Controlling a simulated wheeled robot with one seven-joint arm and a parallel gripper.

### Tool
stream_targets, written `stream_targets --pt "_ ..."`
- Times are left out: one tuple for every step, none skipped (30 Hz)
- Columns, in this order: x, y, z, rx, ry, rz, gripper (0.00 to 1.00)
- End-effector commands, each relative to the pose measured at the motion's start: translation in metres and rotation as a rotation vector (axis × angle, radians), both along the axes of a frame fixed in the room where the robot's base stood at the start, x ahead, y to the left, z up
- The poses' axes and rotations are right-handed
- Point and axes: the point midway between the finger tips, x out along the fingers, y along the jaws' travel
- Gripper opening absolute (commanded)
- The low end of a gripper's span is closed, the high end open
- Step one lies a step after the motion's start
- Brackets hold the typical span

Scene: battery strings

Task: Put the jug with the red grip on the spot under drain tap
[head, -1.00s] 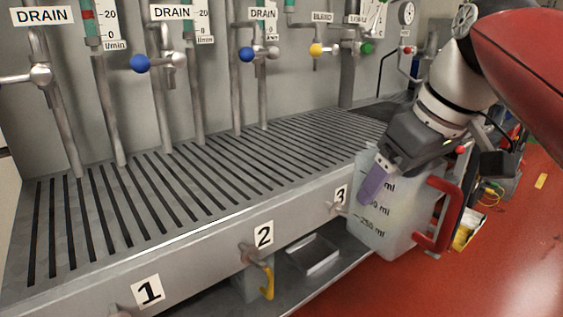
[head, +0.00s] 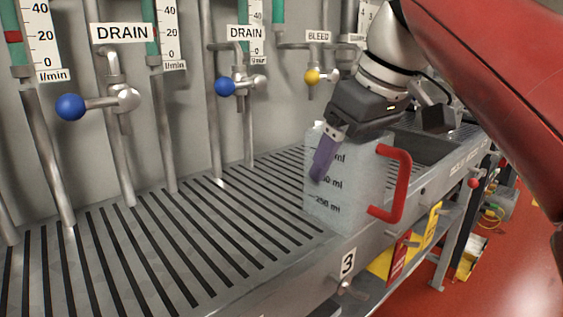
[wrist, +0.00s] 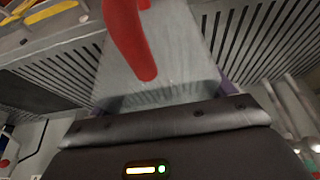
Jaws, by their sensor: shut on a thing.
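The jug (head: 340,205) is translucent white with black ml marks and a red grip (head: 402,185) on its right side. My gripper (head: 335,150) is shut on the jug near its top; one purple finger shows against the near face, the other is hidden. The jug looks upright over the front part of the slotted bench top; I cannot tell if its base touches. In the wrist view the jug (wrist: 175,60) and red grip (wrist: 130,38) fill the middle. Two drain taps, one at left (head: 125,98) and one nearer the middle (head: 242,86), have blue knobs and DRAIN signs.
A bleed tap with a yellow knob (head: 312,76) is behind the jug. The slotted bench top (head: 190,245) is clear below the drain taps. A sink-like recess (head: 425,148) lies right of the jug. The label 3 (head: 348,262) marks the front edge.

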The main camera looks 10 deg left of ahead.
Motion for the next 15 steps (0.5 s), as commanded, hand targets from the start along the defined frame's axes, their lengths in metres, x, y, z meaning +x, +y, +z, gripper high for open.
stream_targets --pt "0.010 0.012 0.002 -0.001 0.002 0.004 0.57" --pt "0.016 0.018 0.002 -0.001 0.002 0.004 0.57" --pt "0.022 0.026 0.002 0.000 0.001 0.006 0.57" --pt "0.028 0.033 0.001 0.000 0.003 0.004 0.57" --pt "0.033 0.039 0.002 -0.001 0.002 0.005 0.57" --pt "0.040 0.047 0.002 -0.001 0.001 0.004 0.57" --pt "0.045 0.053 0.002 0.000 0.001 0.004 0.57" --pt "0.050 0.059 0.002 -0.001 0.001 0.004 0.57" --pt "0.057 0.067 0.002 0.000 0.002 0.004 0.57" --pt "0.061 0.072 0.002 0.000 0.002 0.004 0.57" --pt "0.065 0.077 0.002 0.000 0.001 0.004 0.57" --pt "0.070 0.082 0.002 0.000 0.001 0.004 0.57" --pt "0.073 0.085 0.002 0.000 0.000 0.002 0.57" --pt "0.075 0.088 0.002 0.000 0.000 0.001 0.57" --pt "0.078 0.091 0.001 0.000 0.000 0.001 0.57"
